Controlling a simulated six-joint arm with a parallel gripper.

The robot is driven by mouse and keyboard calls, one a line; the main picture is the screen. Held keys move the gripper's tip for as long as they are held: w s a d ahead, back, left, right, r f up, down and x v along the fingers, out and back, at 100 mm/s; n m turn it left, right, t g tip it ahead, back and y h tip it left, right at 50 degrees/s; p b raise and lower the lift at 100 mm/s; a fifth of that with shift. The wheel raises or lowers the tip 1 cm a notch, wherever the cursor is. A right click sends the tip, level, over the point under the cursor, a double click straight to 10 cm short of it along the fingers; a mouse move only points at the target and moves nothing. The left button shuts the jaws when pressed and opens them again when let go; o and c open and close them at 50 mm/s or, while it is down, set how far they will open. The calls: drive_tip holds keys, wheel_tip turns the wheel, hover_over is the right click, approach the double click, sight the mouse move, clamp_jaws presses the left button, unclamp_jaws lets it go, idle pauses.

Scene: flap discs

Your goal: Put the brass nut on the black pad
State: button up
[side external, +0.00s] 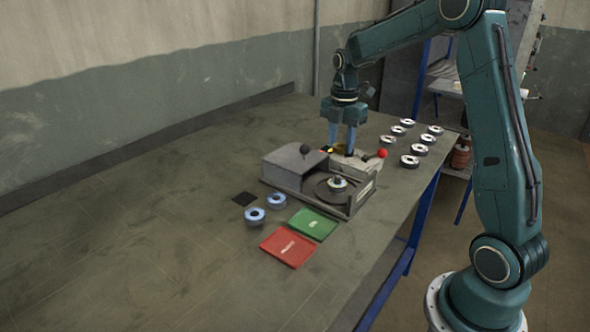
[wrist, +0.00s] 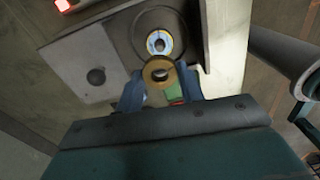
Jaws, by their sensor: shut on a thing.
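My gripper (side external: 341,148) hangs pointing down behind the grey machine in the side view. In the side view the nut is hard to make out near the fingertips. The pad cannot be made out in the wrist view.
The grey machine (side external: 281,176) with a black knob (side external: 305,149) and a spindle (side external: 337,183) stands between gripper and pad. A red button (side external: 382,154) is beside it. Two discs (side external: 255,215), green (side external: 313,224) and red (side external: 288,248) mats lie in front. Several discs (side external: 410,161) lie right.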

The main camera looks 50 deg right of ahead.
drive_tip(key=w+a+n, duration=0.2)
drive_tip(key=w+a, duration=0.4)
drive_tip(key=w, duration=0.4)
drive_tip(key=n, duration=0.3)
hover_over(245, 198)
drive_tip(key=shift+a+f, duration=0.1)
drive_tip(key=shift+f, duration=4.05)
drive_tip(key=shift+f, duration=2.25)
drive_tip(key=shift+f, duration=0.65)
drive_tip(key=o, duration=1.1)
